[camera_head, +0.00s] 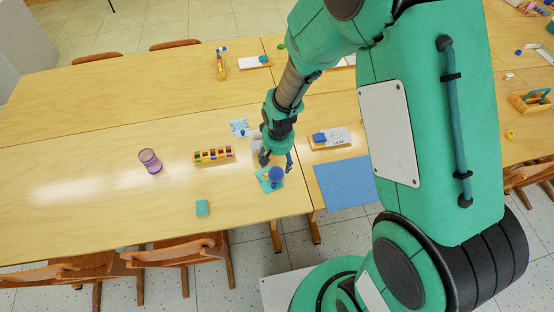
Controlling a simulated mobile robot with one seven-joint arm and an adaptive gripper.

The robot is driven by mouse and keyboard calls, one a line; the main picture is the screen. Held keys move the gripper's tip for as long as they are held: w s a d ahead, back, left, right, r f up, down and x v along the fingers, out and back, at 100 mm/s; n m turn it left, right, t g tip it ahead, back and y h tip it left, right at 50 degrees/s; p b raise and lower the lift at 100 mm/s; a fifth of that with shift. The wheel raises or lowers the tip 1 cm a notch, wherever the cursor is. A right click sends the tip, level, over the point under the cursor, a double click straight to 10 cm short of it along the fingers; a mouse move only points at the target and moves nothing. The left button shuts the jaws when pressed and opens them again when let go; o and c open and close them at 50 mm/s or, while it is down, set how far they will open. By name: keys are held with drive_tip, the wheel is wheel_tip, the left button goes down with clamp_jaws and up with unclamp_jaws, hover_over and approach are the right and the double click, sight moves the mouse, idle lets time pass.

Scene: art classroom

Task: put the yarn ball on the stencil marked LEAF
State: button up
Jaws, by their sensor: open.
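The white stencil marked LEAF (338,141) lies on a wooden-edged board on the table, right of my gripper. A small blue thing (319,138) sits at its left end. My gripper (277,160) points down with its fingers apart, left of the stencil. Just below the fingertips in the picture is a rounded blue thing (276,174) on a teal sheet (266,185). It may be the yarn ball, but it is too small to tell it from a cup. No held thing shows between the fingers. Whether they touch the blue thing is unclear.
A wooden holder with coloured blocks (213,155), a purple see-through cup (150,160) and a teal block (202,208) stand to the left. A pale printed card (240,127) lies behind the gripper. A blue mat (344,183) lies in front of the stencil. The far-left tabletop is clear.

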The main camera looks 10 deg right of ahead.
drive_tip(key=s+d+r+t, duration=0.1)
drive_tip(key=s+d+r, duration=0.2)
drive_tip(key=r, duration=1)
drive_tip(key=s+d+r+t, duration=0.1)
drive_tip(key=s+d+r, duration=0.15)
drive_tip(key=r, duration=0.95)
drive_tip(key=s+d+r+t, duration=0.2)
drive_tip(key=s+d+r, duration=0.1)
drive_tip(key=s+r, duration=1.1)
drive_tip(key=s, duration=0.3)
drive_tip(key=shift+s+m, duration=0.3)
